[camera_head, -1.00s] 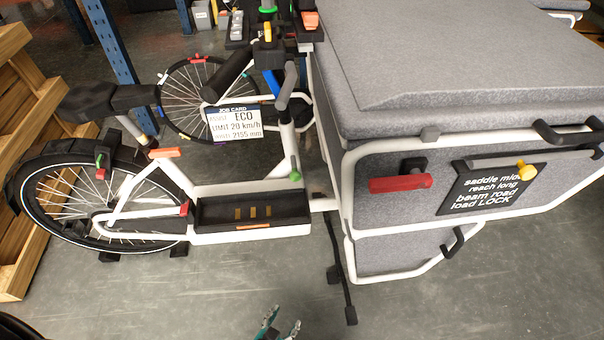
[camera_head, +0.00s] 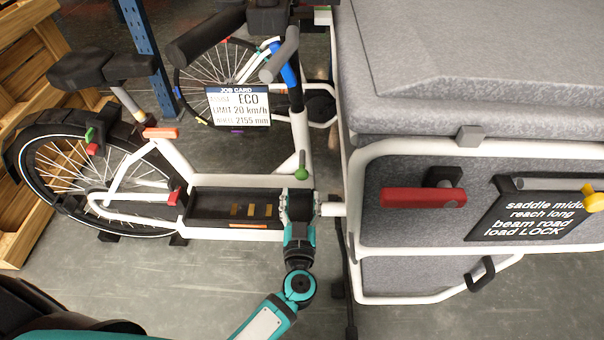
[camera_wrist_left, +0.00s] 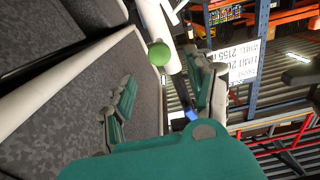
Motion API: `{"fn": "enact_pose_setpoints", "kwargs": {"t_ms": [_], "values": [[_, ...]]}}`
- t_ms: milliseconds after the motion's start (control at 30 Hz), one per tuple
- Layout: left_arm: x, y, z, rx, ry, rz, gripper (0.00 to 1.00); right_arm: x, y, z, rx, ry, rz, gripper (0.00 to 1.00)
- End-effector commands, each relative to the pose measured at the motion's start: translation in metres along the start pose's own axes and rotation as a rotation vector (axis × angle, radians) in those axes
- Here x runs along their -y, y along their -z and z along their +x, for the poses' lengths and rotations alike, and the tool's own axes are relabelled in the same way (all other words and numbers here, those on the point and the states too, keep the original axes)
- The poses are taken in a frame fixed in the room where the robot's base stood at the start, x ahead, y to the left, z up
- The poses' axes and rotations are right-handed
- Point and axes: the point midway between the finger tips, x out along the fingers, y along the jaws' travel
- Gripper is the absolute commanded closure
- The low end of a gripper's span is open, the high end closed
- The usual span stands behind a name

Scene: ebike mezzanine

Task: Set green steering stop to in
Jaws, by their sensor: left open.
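The green steering stop (camera_head: 301,172) is a small knob with a rounded end on the white frame tube of the cargo bike, just above the front end of the footwell. My left gripper (camera_head: 299,194) reaches up from below and is open. Its fingertips are just below the knob in the head view. In the left wrist view the round green knob (camera_wrist_left: 160,54) shows beyond and between the two spread fingers (camera_wrist_left: 163,88). The fingers look apart from it. My right gripper is not in view.
The grey cargo box (camera_head: 430,110) with a red handle (camera_head: 423,198) stands close to the right. The black footwell (camera_head: 215,207) lies to the left of the gripper. A job card (camera_head: 238,105) hangs above. Open floor (camera_head: 170,285) lies below the bike.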

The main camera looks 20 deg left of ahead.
Motion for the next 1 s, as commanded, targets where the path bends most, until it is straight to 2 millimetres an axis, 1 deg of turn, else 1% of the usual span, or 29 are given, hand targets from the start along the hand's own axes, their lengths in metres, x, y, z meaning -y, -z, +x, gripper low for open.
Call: {"fn": "enact_pose_setpoints", "kwargs": {"t_ms": [33, 200, 300, 400, 500, 600, 833, 867, 1000], "values": [[0.000, 0.000, 0.013, -0.005, 0.001, -0.001, 0.44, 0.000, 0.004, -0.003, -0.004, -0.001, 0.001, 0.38], [0.000, -0.001, 0.048, -0.003, 0.000, 0.000, 0.44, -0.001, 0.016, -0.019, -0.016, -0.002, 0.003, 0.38], [0.000, -0.001, 0.065, -0.003, 0.000, 0.000, 0.44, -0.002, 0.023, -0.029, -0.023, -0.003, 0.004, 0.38], [0.000, -0.001, 0.077, -0.002, 0.000, 0.000, 0.44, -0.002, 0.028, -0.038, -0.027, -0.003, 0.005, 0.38], [0.000, -0.001, 0.085, -0.002, 0.000, 0.000, 0.44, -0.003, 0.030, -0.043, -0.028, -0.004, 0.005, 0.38], [0.000, -0.001, 0.088, 0.000, 0.000, 0.001, 0.44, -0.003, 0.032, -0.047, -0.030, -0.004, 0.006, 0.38], [0.000, 0.000, 0.088, 0.000, 0.000, 0.000, 0.44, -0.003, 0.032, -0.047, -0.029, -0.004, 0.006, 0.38], [0.000, 0.000, 0.088, 0.000, 0.000, 0.000, 0.45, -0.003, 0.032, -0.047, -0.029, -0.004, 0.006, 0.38], [0.000, 0.000, 0.088, 0.000, 0.000, 0.000, 0.64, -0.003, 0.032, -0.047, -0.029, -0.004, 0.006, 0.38]]}}
